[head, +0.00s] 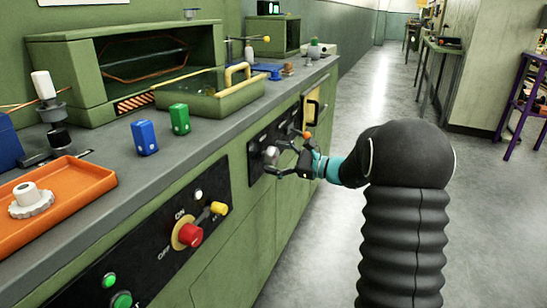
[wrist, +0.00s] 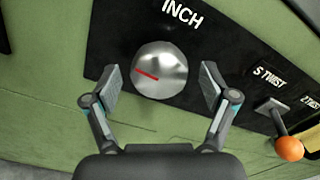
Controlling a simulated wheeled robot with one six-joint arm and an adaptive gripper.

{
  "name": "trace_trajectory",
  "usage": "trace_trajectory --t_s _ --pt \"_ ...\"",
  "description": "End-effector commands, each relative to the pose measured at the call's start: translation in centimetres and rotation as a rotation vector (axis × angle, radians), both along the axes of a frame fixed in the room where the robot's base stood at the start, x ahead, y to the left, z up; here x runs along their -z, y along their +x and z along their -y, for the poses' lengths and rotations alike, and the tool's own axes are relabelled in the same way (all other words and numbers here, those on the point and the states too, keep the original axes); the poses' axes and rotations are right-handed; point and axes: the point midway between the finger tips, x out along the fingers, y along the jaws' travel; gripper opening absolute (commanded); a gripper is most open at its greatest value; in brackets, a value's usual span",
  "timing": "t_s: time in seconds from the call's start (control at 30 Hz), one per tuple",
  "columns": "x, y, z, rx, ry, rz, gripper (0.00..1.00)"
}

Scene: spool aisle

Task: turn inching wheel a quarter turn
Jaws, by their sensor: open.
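The inching wheel (wrist: 160,70) is a round silver knob with a red line, on a black panel under the label INCH. In the wrist view its red line lies nearly level, sloping down a little to the right. My gripper (wrist: 160,82) is open, with one finger on each side of the wheel. Gaps show between both fingers and the wheel. In the head view my gripper (head: 281,160) is at the machine's front panel, and the wheel (head: 271,154) shows beside its fingers.
An orange-tipped lever (wrist: 288,148) marked S TWIST sits right of the wheel in the wrist view. A red knob (head: 190,236) is on the nearer panel. Blue (head: 144,138) and green (head: 180,119) blocks and an orange tray (head: 85,185) are on the counter. The aisle floor (head: 330,240) is clear.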

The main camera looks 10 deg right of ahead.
Motion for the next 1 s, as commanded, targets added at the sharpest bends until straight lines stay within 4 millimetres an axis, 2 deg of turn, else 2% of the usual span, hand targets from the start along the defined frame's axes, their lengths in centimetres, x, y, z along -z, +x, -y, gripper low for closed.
trace_trajectory --t_s 0.3,0.53,0.73,1.0 --pt "0.0 -3.4 4.9 0.004 0.0 0.0 0.84" --pt "0.0 -5.6 7.9 0.003 -0.001 0.0 0.84" --pt "0.0 -6.5 8.9 0.0 0.0 0.0 0.84" --pt "0.0 -6.5 9.0 0.0 0.0 0.0 0.84"
